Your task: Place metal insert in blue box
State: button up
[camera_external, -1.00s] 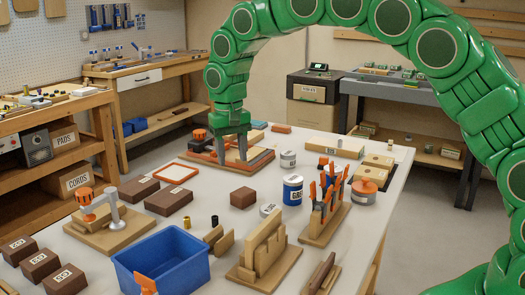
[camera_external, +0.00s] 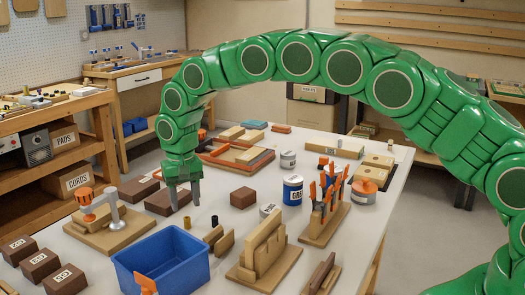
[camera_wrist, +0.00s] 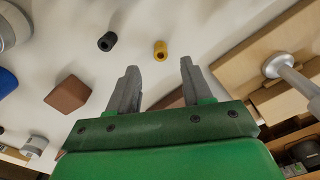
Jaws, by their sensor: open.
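Two small hollow cylinders stand upright on the white table: a brass-coloured metal insert (camera_external: 187,222) and a dark one (camera_external: 214,220) to its right. In the wrist view the brass insert (camera_wrist: 160,50) is just beyond and between my fingertips, and the dark cylinder (camera_wrist: 107,41) is to the left. The blue box (camera_external: 163,262) is at the front of the table, open at the top; the part of its inside that shows looks empty. My gripper (camera_external: 185,207) points down above the table, behind the brass insert. Its fingers (camera_wrist: 160,68) are open with nothing between them.
An orange-topped clamp on a wooden base (camera_external: 108,222) stands to the left. Brown blocks (camera_external: 243,198) lie around my gripper. Wooden holders (camera_external: 264,252) and a tool rack with orange handles (camera_external: 326,212) stand to the right. Cans (camera_external: 292,190) are farther back.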

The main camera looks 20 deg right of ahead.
aim_at(187, 218)
jog(key=shift+s+f, duration=0.15)
jog(key=shift+f, duration=1.2)
jog(key=shift+s+f, duration=0.1)
jog(key=shift+f, duration=1.2)
jog(key=shift+r, duration=0.1)
grip_shut()
